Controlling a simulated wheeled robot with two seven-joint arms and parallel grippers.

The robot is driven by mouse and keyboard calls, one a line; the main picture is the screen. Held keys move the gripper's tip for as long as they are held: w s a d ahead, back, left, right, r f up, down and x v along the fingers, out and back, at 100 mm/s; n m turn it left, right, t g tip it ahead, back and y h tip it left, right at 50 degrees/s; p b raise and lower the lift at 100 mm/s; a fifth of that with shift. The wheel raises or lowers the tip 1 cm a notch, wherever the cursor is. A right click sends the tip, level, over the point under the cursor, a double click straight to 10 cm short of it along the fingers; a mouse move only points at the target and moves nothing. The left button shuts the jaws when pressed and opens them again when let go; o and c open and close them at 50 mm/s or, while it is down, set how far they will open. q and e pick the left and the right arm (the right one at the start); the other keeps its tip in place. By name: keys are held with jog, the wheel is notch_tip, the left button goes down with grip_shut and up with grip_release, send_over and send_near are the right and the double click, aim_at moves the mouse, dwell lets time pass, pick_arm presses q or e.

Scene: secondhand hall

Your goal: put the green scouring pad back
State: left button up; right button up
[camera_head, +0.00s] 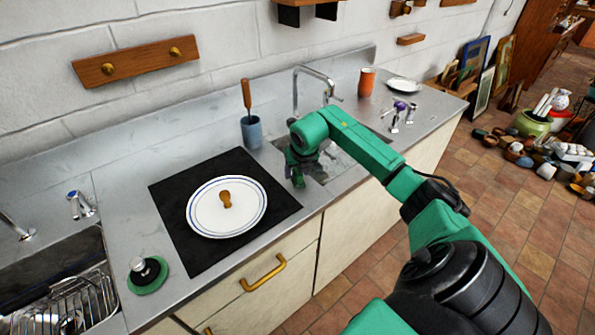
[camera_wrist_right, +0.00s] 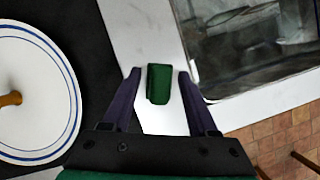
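The green scouring pad (camera_wrist_right: 159,84) is a small dark green block on the pale counter strip between the black mat and the sink. In the right wrist view it lies between the two fingers of my right gripper (camera_wrist_right: 160,73), with a gap on each side. My right gripper is open; the height of its fingertips over the pad is hard to tell. In the head view my right gripper (camera_head: 297,176) points down at the sink's left edge, and I cannot make out the pad there. My left gripper is not in view.
A blue-rimmed plate (camera_head: 205,214) with a brown-handled item lies on the black mat (camera_head: 180,254). A blue cup (camera_head: 252,133) holding a wooden-handled tool stands behind. The sink (camera_head: 337,160) and tap (camera_head: 318,75) are close by. A green disc (camera_head: 147,288) sits front left.

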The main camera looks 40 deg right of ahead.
jog(key=shift+r, duration=0.15)
jog(key=b+v, duration=0.2)
jog(key=v, duration=1)
